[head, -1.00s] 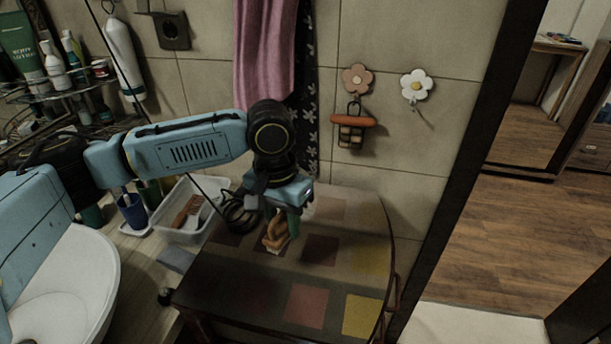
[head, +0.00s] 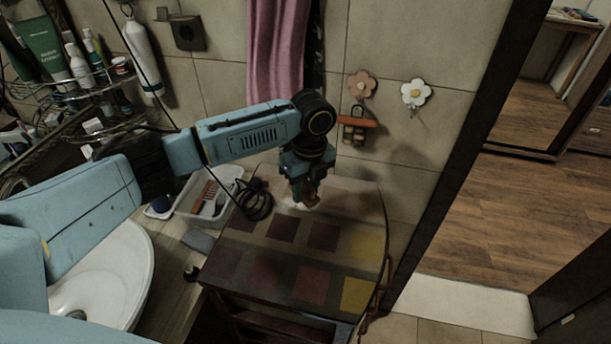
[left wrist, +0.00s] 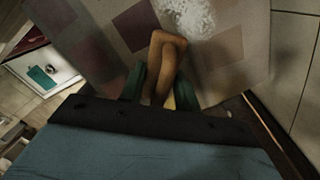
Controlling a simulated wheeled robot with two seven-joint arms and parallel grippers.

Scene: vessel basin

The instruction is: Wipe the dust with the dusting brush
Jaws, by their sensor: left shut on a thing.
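My left gripper (head: 301,189) is over the back part of the checkered cabinet top (head: 335,262). Its green fingers are shut on the brown wooden handle of the dusting brush (head: 312,192). The left wrist view shows this handle (left wrist: 164,62) between the fingers, pointing away over the top. A white fluffy patch (left wrist: 190,18) lies at the handle's far end; I cannot tell whether it is bristles or dust. In the head view a small pale spot shows just below the gripper. Any contact of brush and top is hidden. My right gripper is not in view.
A white basket (head: 183,213) with a brown-handled brush or comb stands left of the cabinet, beside the washbasin (head: 140,262). A pink towel (head: 276,55) and flower hooks (head: 413,93) are on the wall behind. The front part of the cabinet top is clear.

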